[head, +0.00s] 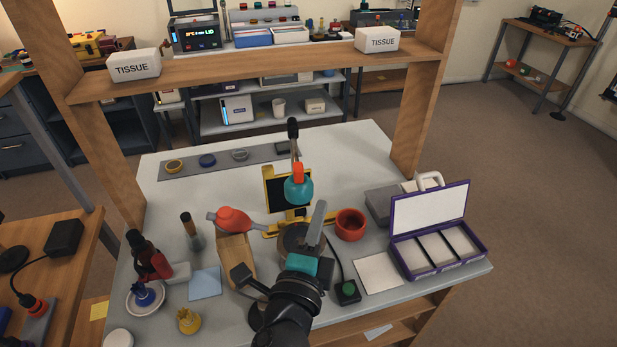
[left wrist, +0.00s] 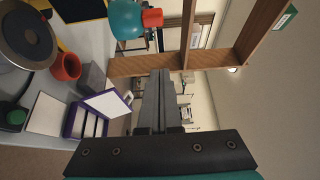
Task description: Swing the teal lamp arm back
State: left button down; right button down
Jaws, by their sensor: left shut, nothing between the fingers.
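The teal lamp head (head: 298,190) with its orange-red collar hangs from a thin arm (head: 294,150) with a black top end, in front of a yellow-framed dark panel (head: 272,188). In the left wrist view the lamp head (left wrist: 125,19) is at the upper left, cut by the top edge. My left gripper (head: 320,205) is shut and empty, just right of the lamp head and nearer the camera in the head view. Its fingers (left wrist: 159,74) point up in the left wrist view, apart from the lamp in the picture. My right gripper is not in view.
A wooden frame with a shelf (head: 250,72) bearing two tissue boxes spans the back. A red bowl (head: 351,226), a green button box (head: 347,290) and an open purple case (head: 437,262) stand to the right.

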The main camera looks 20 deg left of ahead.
aim_at(306, 187)
pick_arm(q)
jog(key=w+a+p, duration=0.1)
jog(key=w, duration=0.1)
jog(key=w+a+p, duration=0.1)
jog(key=w+a, duration=0.1)
jog(key=w, duration=0.1)
jog(key=w+a+p, duration=0.1)
jog(key=w, duration=0.2)
jog(key=shift+w+a, duration=0.2)
jog(key=shift+a, duration=0.05)
dwell(0.5)
jog(key=shift+s+a, duration=0.1)
jog(key=shift+a, duration=0.1)
